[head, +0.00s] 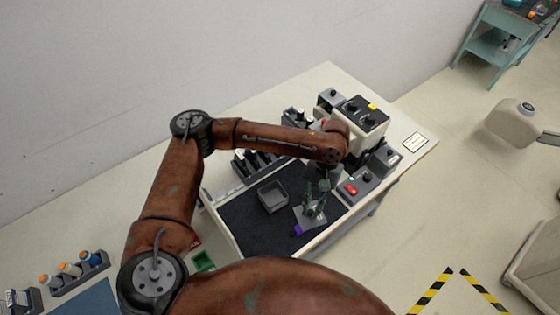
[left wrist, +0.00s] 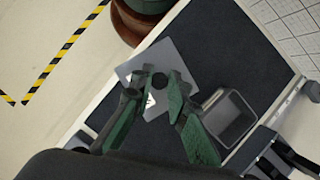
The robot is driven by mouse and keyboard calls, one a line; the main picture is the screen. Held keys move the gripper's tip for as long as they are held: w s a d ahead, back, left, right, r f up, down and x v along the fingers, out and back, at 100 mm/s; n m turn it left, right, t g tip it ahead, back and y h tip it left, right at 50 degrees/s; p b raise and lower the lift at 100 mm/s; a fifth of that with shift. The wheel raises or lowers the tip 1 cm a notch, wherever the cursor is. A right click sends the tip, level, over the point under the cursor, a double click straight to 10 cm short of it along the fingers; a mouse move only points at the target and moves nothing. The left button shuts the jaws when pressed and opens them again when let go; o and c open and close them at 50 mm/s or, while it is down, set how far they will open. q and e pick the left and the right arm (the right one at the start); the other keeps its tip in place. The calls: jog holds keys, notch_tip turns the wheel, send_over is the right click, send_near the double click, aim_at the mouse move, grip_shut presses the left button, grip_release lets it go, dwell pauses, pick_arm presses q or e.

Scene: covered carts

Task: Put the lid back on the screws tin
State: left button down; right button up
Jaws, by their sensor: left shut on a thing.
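The grey open tin (head: 272,197) stands on the dark mat of the table; it also shows in the left wrist view (left wrist: 228,118). I cannot make out screws inside it. The flat grey lid (head: 303,219) lies right of the tin in the head view, and in the left wrist view (left wrist: 183,60) it has a dark round knob and a white label. My left gripper (head: 314,207), with green fingers, is shut on the lid's knob (left wrist: 160,81). I cannot tell if the lid touches the mat. My right gripper is not in view.
A purple object (head: 298,230) is at the lid's near edge. A box with a red switch (head: 351,189) and a machine (head: 362,116) stand to the right. Dark bins (head: 250,161) line the table's back left. The dark mat (head: 248,226) is clear near the tin.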

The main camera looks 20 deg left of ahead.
pick_arm(q)
jog(key=w+a+m+p, duration=0.1)
jog(key=w+a+r+m+y+p, duration=0.1)
jog(key=p, duration=0.1)
jog(key=shift+w+a, duration=0.25)
pick_arm(e)
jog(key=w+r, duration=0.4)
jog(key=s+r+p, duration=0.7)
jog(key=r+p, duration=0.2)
jog(key=p, duration=0.1)
pick_arm(q)
jog(key=w+a+r+m+t+y+p, duration=0.1)
jog(key=a+m+t+y, duration=0.1)
jog(key=a+m, duration=0.45)
jog(key=w+a+r+m+t+y+p, duration=0.1)
jog(key=a+r+m+t+p, duration=0.1)
jog(key=a+m, duration=0.45)
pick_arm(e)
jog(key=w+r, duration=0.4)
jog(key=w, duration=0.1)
pick_arm(q)
notch_tip(320, 180, down, 7)
jog(key=d+b, duration=0.1)
jog(key=b, duration=0.5)
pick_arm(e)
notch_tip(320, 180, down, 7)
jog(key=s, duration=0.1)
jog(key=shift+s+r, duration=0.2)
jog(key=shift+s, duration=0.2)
